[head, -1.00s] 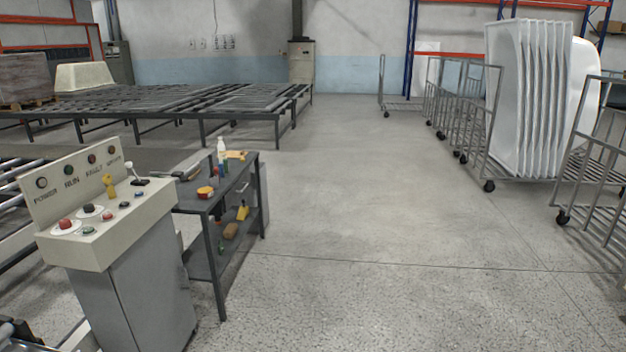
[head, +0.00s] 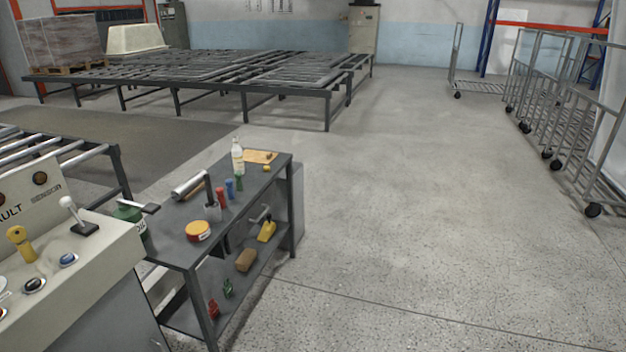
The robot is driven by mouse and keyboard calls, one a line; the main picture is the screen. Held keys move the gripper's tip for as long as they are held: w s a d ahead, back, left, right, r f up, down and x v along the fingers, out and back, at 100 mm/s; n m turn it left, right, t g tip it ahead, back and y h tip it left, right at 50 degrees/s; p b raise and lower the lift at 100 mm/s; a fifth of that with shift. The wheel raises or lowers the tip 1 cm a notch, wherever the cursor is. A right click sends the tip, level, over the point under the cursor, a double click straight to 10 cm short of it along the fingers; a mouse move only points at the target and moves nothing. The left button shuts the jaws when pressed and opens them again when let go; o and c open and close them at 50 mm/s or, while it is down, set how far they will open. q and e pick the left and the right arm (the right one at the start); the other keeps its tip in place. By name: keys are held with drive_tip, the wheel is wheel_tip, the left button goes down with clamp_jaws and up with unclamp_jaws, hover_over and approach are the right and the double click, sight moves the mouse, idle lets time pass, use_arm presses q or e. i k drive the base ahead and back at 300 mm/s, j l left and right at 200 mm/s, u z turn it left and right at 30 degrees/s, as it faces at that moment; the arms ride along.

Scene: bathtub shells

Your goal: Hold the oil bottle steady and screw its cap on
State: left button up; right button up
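A white bottle (head: 237,157), which looks like the oil bottle, stands upright near the far end of the dark grey workbench (head: 200,245). Its top is too small to tell whether a cap is on it. A small yellow round thing (head: 267,168) lies near the bench's right edge; I cannot tell whether it is the cap. Neither of my grippers is in view.
A control console (head: 75,270) stands at the near left, close to the bench. The bench also holds a yellow-red tin (head: 198,231) and several small items. Roller tables (head: 230,80) stand behind. Metal carts (head: 560,110) line the right. The floor between is clear.

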sight(237, 151)
drive_tip(key=i+l+u, duration=0.45)
drive_tip(key=i, duration=0.2)
drive_tip(key=j+u, duration=0.2)
drive_tip(key=i+l+u, duration=0.3)
drive_tip(key=u, duration=0.15)
drive_tip(key=i+l+u, duration=0.4)
drive_tip(key=i+l, duration=0.15)
drive_tip(key=l, duration=0.2)
drive_tip(key=i+l+u, duration=0.1)
drive_tip(key=l, duration=0.25)
drive_tip(key=i+l, duration=0.25)
drive_tip(key=i+l+u, duration=0.1)
drive_tip(key=l, duration=0.35)
drive_tip(key=i, duration=0.05)
